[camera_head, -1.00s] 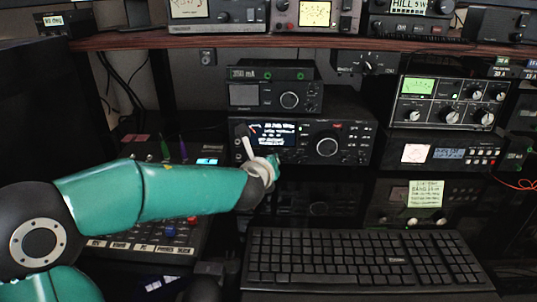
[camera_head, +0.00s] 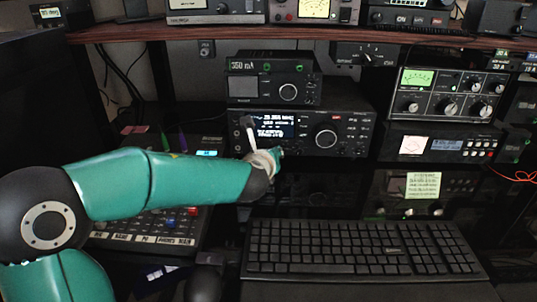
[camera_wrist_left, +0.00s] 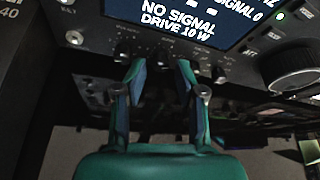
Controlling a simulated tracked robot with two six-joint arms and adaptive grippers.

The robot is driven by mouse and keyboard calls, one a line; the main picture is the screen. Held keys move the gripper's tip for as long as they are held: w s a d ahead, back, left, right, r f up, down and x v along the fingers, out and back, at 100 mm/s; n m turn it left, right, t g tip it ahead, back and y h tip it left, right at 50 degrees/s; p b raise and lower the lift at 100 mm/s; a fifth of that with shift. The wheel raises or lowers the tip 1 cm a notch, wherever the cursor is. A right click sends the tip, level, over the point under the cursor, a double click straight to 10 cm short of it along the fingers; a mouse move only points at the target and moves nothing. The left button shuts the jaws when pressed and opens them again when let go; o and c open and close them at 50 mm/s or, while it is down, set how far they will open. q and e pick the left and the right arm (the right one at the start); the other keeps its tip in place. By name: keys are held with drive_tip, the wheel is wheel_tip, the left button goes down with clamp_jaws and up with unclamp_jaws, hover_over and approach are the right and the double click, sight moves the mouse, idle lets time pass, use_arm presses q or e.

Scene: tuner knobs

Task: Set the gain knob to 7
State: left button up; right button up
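The radio (camera_head: 350,134) with a lit blue-black display (camera_head: 272,126) and a big round tuning knob (camera_head: 326,138) stands on the middle shelf. The left wrist view shows its display (camera_wrist_left: 190,18) reading "NO SIGNAL" and "DRIVE 10 W", with a row of small knobs (camera_wrist_left: 151,57) below. I cannot read which one is the gain knob or its setting. My left gripper (camera_head: 277,153) is at the lower front of the radio. In the left wrist view its fingers (camera_wrist_left: 160,70) are apart, just below the small knobs, with nothing visibly held. My right gripper is not in view.
A smaller unit reading "350 mA" (camera_head: 272,80) sits on the radio. A meter unit with several knobs (camera_head: 446,94) stands to the right. A keyboard (camera_head: 362,249) lies below, and a mixer-like panel (camera_head: 150,228) lies under my left arm. A wooden shelf edge (camera_head: 300,37) runs above.

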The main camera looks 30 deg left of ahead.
use_arm(q)
drive_tip(key=shift+s+r, duration=0.1)
drive_tip(key=shift+r, duration=0.15)
drive_tip(key=shift+v, duration=3.85)
drive_tip(key=shift+f, duration=0.25)
